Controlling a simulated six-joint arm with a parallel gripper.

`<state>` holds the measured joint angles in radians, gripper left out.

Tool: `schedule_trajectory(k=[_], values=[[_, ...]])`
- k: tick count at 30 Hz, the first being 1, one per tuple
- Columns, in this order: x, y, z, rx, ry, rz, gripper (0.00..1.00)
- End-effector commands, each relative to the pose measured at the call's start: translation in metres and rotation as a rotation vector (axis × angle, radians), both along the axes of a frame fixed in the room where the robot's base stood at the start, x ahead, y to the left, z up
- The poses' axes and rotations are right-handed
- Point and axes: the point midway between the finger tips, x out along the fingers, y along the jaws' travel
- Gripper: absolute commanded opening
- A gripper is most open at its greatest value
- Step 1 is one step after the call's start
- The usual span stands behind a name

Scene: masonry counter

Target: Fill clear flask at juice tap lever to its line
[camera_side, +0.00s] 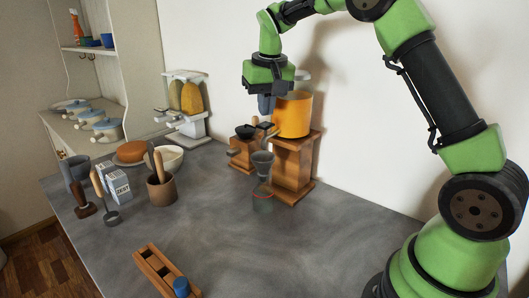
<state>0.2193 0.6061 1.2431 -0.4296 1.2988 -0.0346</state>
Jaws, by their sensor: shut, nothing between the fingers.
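The juice dispenser has an orange tank (293,118) on a wooden stand (293,172) near the wall. My gripper (265,104) is shut and empty, pointing down just in front of the tank's left side. Whether it touches the tap lever, which I cannot make out clearly, I cannot tell. Below the gripper a grey funnel-shaped piece (263,162) sits in front of the stand. Beneath it a clear flask (263,198) with a red line around it appears to stand on the counter. Its fill level is too small to tell.
A wooden grinder (243,153) with a dark bowl stands left of the dispenser. A two-hopper machine (187,105) is further back. A brown crock (161,190), cartons (118,187) and a pot (78,173) crowd the left. A wooden rack (160,268) lies in front. The middle counter is clear.

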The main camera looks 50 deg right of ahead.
Motion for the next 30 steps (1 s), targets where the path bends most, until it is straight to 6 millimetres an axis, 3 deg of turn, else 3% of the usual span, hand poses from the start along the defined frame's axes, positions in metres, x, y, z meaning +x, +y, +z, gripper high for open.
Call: schedule_trajectory(k=[13, 30], values=[[0.0, 0.0, -0.001, 0.0, 0.0, 0.0, 0.0], [0.0, 0.0, -0.017, 0.0, 0.001, 0.0, 0.0]])
